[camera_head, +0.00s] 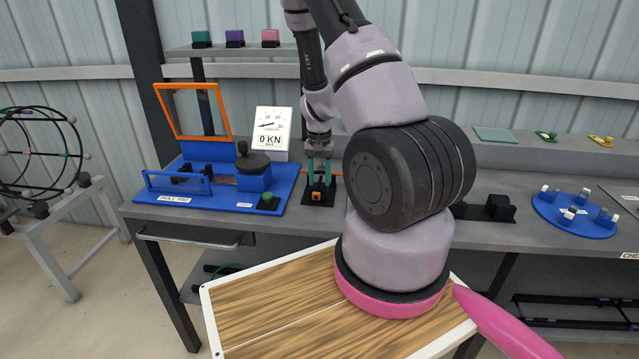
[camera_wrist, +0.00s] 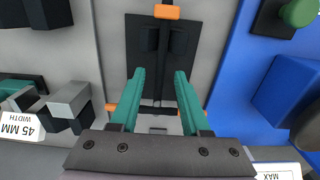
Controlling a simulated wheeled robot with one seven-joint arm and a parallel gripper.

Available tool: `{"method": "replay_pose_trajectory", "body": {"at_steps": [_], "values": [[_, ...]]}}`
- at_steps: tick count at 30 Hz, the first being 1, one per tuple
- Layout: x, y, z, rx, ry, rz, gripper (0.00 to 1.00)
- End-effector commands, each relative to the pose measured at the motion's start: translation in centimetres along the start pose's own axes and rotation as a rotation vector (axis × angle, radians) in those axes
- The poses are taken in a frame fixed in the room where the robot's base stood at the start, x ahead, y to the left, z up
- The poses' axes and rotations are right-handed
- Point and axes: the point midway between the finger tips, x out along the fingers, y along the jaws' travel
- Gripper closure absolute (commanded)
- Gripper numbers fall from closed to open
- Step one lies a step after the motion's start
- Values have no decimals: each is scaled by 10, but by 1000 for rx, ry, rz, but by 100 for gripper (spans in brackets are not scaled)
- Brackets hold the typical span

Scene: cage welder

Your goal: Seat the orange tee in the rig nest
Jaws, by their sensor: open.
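The orange tee (camera_head: 317,195) sits at a black stand on the bench, right of the blue pull rig (camera_head: 190,208). Its orange ends show in the wrist view, one at the far side (camera_wrist: 167,12) and others beside the fingers; the middle looks dark and is partly hidden. My gripper (camera_head: 319,180) points down over the stand. In the wrist view its teal fingers (camera_wrist: 161,76) are open, one on each side of the dark stem; I cannot tell whether they touch it. The rig's nest cannot be clearly made out in the head view.
The rig carries a dark knob (camera_head: 253,162), an orange-framed guard (camera_head: 196,112) and a gauge (camera_head: 271,133) reading 0 kN. Black width blocks (camera_head: 489,207) stand to the stand's right. A blue round plate (camera_head: 575,217) lies farther right. A shelf (camera_head: 228,52) hangs above.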

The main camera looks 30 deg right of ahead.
Motion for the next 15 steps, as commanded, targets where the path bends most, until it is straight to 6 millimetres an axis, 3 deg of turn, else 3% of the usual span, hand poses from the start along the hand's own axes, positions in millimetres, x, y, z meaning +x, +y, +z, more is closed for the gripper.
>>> {"method": "replay_pose_trajectory", "body": {"at_steps": [4,5,8,15], "values": [[0,0,0,0,0,0,54],[0,0,0,0,0,0,61],[0,0,0,0,0,0,100],[0,0,0,0,0,0,100]]}}
